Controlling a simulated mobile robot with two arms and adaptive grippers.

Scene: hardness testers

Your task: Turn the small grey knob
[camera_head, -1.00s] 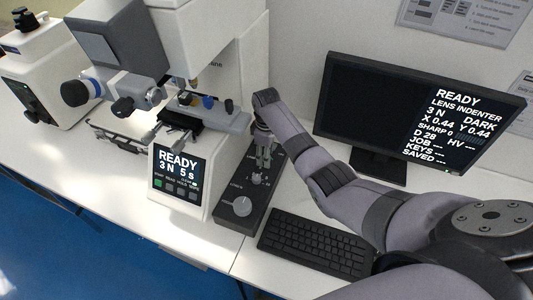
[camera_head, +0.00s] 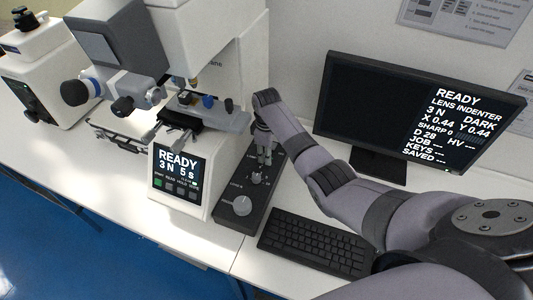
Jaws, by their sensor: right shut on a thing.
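A dark control box (camera_head: 230,221) stands on the white table to the right of the tester. A large light-grey dial (camera_head: 242,205) is at its near end, and a smaller light knob (camera_head: 258,178) sits farther back. My right gripper (camera_head: 264,159) points down over the far part of the box, beyond these two. It is shut on a small grey knob there, which its fingers mostly hide. How far the knob is turned cannot be made out. My left gripper is not in view.
The hardness tester (camera_head: 222,72), with a lit front panel (camera_head: 177,171), stands close left of the box. A black keyboard (camera_head: 316,243) lies to the right. Behind my right arm is a monitor (camera_head: 375,90) reading READY. Another white instrument (camera_head: 42,62) stands at far left.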

